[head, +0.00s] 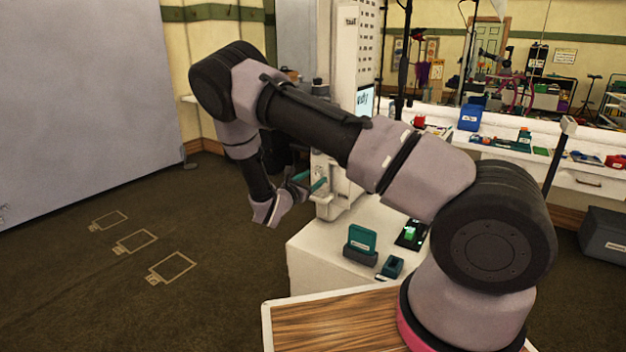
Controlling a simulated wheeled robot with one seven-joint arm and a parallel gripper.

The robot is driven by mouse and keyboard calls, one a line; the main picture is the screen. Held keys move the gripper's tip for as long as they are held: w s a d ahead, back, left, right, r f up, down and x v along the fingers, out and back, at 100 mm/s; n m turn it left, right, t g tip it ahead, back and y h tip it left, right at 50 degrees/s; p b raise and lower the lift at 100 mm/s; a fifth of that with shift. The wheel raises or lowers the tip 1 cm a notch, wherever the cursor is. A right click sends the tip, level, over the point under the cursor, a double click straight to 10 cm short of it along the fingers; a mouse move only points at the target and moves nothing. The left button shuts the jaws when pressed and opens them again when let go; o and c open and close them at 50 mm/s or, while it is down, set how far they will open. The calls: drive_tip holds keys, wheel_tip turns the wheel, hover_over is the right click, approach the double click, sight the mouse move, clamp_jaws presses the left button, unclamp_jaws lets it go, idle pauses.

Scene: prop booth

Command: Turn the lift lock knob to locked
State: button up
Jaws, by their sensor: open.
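My arm reaches across the view, and its wrist bends down beside the tall white column (344,75). My gripper (310,181) is open, with its teal fingers pointing right toward the pale housing (333,196) at the foot of the column. The fingertips are close to or at the housing; I cannot tell whether they touch it. I cannot make out the lift lock knob; the gripper and forearm cover part of this area. No locked or unlocked mark can be read from here.
A white cabinet (318,266) carries a teal block in a dark holder (361,243), a smaller dark teal block (392,267) and a black panel with a green-lit switch (411,235). A lit screen (364,100) is on the column. Open floor with outlined marks (135,241) lies left.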

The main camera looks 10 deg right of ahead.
drive_tip(key=shift+d, duration=0.1)
clamp_jaws()
drive_tip(key=shift+m, duration=0.3)
drive_tip(key=m, duration=0.3)
drive_tip(key=shift+m, duration=0.4)
drive_tip(key=m, duration=0.4)
drive_tip(key=shift+f, duration=0.1)
drive_tip(key=m, duration=0.5)
drive_tip(key=shift+h, duration=0.3)
drive_tip(key=shift+m, duration=2.4)
drive_tip(key=shift+f, duration=0.1)
